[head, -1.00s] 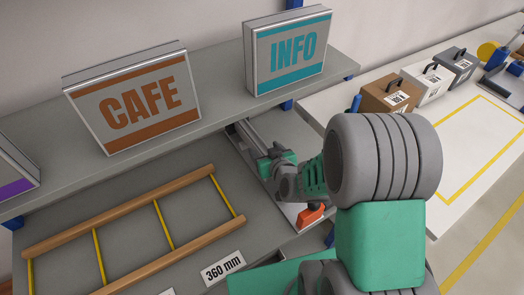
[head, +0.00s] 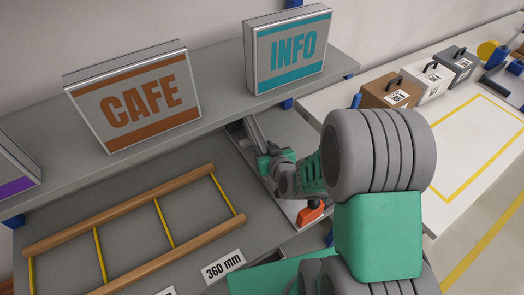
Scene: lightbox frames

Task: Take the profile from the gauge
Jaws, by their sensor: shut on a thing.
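The profile (head: 255,132) is a grey metal bar below the INFO sign. Its far end rises toward the shelf edge, and its near end goes into my gripper (head: 267,161). My gripper is shut on it; the fingertips are small and partly hidden by my wrist. The gauge (head: 291,209) looks like a long pale metal base on the bench with an orange block (head: 311,211) at its near end. My arm covers much of it. The bar looks tilted against the base; I cannot tell whether it still touches it.
A shelf (head: 222,107) with CAFE (head: 134,101) and INFO (head: 288,52) signs overhangs the bench behind my gripper. A wooden frame with yellow rungs (head: 165,225) lies left, near a "360 mm" label (head: 223,266). Several cases stand on the white table at right.

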